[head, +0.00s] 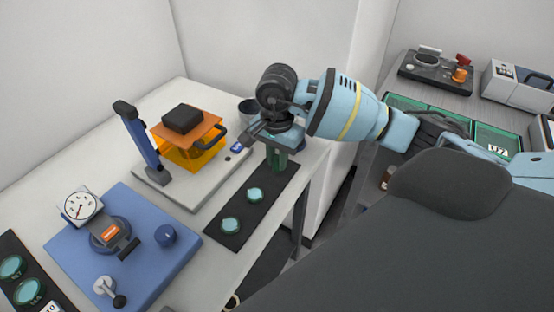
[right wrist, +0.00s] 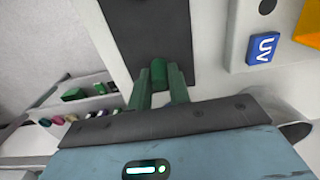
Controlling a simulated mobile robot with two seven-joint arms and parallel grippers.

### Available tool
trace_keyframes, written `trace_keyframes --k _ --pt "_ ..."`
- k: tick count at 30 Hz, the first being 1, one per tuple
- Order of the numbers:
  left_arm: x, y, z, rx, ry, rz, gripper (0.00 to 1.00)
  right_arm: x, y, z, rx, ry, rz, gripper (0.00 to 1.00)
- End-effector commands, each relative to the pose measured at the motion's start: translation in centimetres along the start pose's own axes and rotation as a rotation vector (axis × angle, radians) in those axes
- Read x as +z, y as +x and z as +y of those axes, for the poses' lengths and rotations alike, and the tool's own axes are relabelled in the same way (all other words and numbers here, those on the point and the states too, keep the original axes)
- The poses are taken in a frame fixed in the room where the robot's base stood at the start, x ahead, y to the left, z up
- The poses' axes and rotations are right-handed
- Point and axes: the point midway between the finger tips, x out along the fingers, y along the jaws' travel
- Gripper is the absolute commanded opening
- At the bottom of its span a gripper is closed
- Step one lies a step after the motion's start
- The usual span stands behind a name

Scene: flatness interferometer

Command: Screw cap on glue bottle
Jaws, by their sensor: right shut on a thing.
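My right gripper (head: 277,158) points down above the far end of a dark mat on the white bench. In the right wrist view its two green fingers (right wrist: 160,88) are closed on a small dark green cylinder (right wrist: 158,70). I cannot tell whether this piece is the glue bottle, its cap or both. The fingers and the wrist hide most of it in the head view. No separate glue bottle or cap can be made out for sure. My left gripper is not in view.
The dark mat (head: 239,233) carries teal glass discs (head: 230,225). Left of it stand a white base with an orange-topped stand (head: 186,133) and a blue plate (head: 150,275) with a dial gauge (head: 80,206). A blue UV block (right wrist: 263,48) is close by. A grey side bench is at right.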

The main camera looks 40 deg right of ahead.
Motion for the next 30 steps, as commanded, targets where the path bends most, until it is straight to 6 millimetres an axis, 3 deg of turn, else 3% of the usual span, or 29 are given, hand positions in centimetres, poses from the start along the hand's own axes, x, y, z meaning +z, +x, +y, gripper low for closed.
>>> trace_keyframes --k 5,12,30 --pt "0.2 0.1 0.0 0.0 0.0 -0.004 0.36 0.0 -0.8 0.0 -0.001 -0.001 0.0 0.0" --pt "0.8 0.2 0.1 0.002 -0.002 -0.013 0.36 0.1 -3.6 0.2 -0.001 -0.002 0.001 0.0" --pt "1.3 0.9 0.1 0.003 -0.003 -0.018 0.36 5.5 -4.5 10.9 0.002 -0.003 0.001 0.0"
